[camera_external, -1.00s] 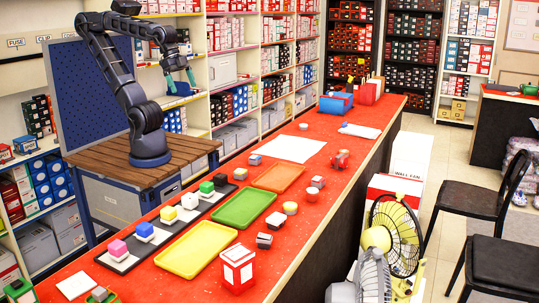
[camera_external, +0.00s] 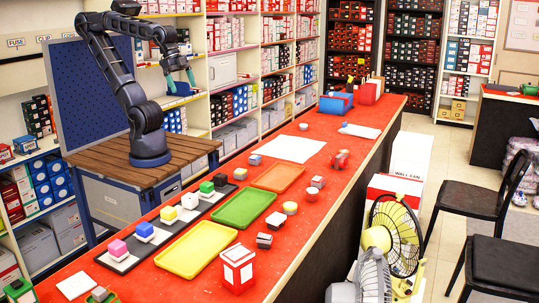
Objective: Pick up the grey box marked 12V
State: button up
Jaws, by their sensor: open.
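Several small boxes stand on the red counter (camera_external: 340,200). A blue-grey one (camera_external: 255,159) is further back. No 12V mark is legible, so I cannot tell which box bears it. My gripper (camera_external: 180,82) is open and empty, with teal fingers pointing down, high above and behind the counter, away from all the boxes.
Orange (camera_external: 277,178), green (camera_external: 244,208) and yellow (camera_external: 196,249) trays lie along the counter. A dark strip with coloured cubes is to their left. A red and white carton (camera_external: 237,268) stands near the front edge. Blue bins (camera_external: 336,104) are at the far end.

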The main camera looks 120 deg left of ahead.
aim_at(254, 158)
jog(key=c, duration=0.6)
jog(key=shift+c, duration=0.2)
